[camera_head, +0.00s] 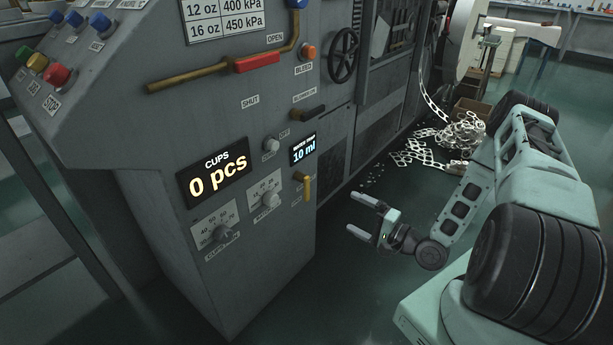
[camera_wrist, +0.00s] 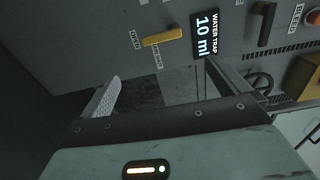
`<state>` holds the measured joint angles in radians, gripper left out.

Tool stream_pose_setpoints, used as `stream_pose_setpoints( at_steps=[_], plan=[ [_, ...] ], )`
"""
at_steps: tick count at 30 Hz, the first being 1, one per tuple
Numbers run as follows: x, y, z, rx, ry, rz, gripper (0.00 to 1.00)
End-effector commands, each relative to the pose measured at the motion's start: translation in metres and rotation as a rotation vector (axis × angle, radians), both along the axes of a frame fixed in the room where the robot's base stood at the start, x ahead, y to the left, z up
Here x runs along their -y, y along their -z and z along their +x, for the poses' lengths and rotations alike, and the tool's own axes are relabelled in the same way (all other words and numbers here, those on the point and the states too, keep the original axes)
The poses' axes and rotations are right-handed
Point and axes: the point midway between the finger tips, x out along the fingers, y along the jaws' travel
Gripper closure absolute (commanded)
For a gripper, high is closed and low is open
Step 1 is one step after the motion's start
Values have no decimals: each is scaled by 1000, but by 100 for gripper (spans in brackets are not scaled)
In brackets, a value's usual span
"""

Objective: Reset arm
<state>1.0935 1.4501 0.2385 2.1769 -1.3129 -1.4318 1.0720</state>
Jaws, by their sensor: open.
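My gripper (camera_head: 361,217) is open and empty in the head view, to the right of the grey machine cabinet (camera_head: 262,119) and apart from it. My arm reaches in from the right, folded low. In the wrist view the two fingers of my gripper (camera_wrist: 160,92) stand wide apart with nothing between them. Beyond them is the cabinet side with a yellow lever (camera_wrist: 163,38) and a water trap display (camera_wrist: 205,32) reading 10 ml. The same yellow lever (camera_head: 306,187) shows in the head view, hanging down.
The cabinet front carries a "0 pcs" cups display (camera_head: 217,173), a red-handled lever (camera_head: 257,62) on a brass pipe, knobs and buttons. A black handwheel (camera_head: 343,55) sits on the machine behind. White punched scrap (camera_head: 459,135) lies heaped on the floor. Floor below my gripper is clear.

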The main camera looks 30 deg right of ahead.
Motion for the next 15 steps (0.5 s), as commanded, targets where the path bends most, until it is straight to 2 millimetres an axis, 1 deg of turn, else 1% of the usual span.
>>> stream_pose_setpoints(
  at_steps=[5, 8, 11, 14, 15],
  plan=[
    [0, 0, 0, 0, 0, 0, 0],
    [-5, -2, 8, -20, -27, -49, 0],
    [-19, -5, 25, -77, -97, -174, 0],
    [-41, -11, 45, -156, -202, -368, 0],
    [-51, -15, 53, -187, -248, -454, 0]
  ],
)
